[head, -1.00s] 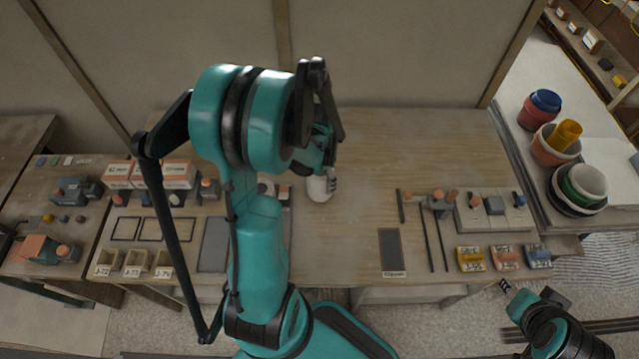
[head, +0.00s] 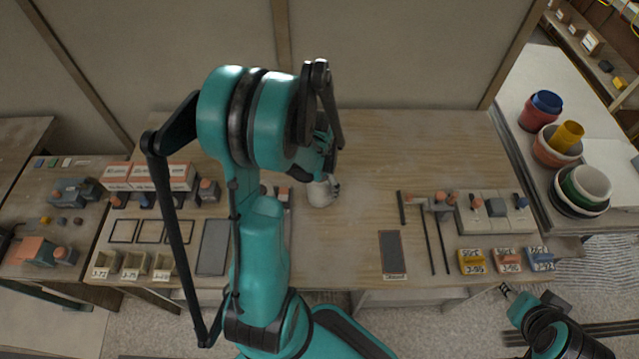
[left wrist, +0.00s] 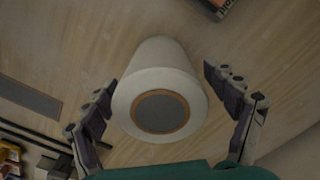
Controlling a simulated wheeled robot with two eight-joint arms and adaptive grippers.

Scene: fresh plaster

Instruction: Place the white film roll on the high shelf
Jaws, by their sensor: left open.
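The white film roll (head: 321,191) stands on the wooden table near its middle, partly covered by my left arm in the head view. In the left wrist view the white roll (left wrist: 160,90) shows its round end with a grey core, between the two fingers. My left gripper (left wrist: 162,108) is open, one finger on each side of the roll, with gaps visible on both sides. In the head view my left gripper (head: 328,180) is at the roll, its fingers mostly hidden. My right gripper (head: 506,290) shows at the lower right, away from the roll; its jaws are too small to judge.
The wooden table (head: 430,140) is clear behind and right of the roll. Tools and coloured labelled blocks (head: 505,260) lie at its right. Boxes (head: 150,176) and small bins (head: 135,265) stand left. A shelf rack (head: 590,45) is at the upper right, beyond stacked buckets (head: 580,185).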

